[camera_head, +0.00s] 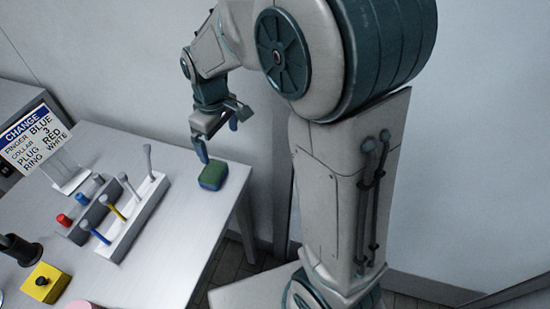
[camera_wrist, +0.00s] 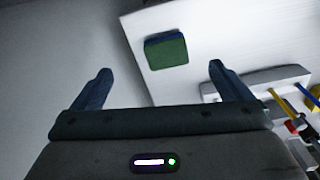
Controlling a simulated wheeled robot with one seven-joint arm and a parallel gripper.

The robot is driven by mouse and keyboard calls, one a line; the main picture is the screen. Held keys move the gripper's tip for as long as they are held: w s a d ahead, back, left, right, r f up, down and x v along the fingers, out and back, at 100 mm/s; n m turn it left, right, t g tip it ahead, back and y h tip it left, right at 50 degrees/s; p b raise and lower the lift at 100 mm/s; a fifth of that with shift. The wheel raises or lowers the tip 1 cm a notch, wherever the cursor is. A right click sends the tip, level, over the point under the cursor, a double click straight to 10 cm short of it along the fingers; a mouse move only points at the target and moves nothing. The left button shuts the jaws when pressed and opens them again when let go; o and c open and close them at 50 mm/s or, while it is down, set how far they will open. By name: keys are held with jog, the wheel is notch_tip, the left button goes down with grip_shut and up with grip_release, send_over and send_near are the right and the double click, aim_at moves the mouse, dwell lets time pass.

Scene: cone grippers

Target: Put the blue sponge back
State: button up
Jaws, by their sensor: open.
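The sponge (camera_head: 213,177) is a small block with a green top and blue lower part. It lies on the white table near its right edge in the head view. In the wrist view the sponge (camera_wrist: 167,51) shows ahead of the fingers and between them, its green face toward the camera with a thin blue edge. My gripper (camera_head: 218,142) is above the table by the sponge, fingers apart and empty. In the wrist view both fingers of my gripper (camera_wrist: 157,88) are spread wide. Whether a fingertip touches the sponge cannot be told in the head view.
A white rack (camera_head: 130,225) with blue, yellow and grey pegs stands left of the sponge, beside a grey rack with red and blue plugs. A "CHANGE" sign (camera_head: 35,140) stands behind. A yellow box (camera_head: 45,283) with a black knob is at the front left. The white table (camera_head: 190,235) is bare in front of the sponge.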

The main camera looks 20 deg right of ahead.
jog(key=s+d+r+m+t, duration=0.1)
jog(key=s+d+m, duration=0.3)
jog(key=s, duration=0.4)
jog(key=s+d+r+m+t, duration=0.1)
jog(key=s+d+r+m, duration=0.3)
jog(key=s+d, duration=0.2)
jog(key=shift+s+m, duration=0.3)
jog(key=shift+s, duration=0.75)
jog(key=shift+d, duration=0.1)
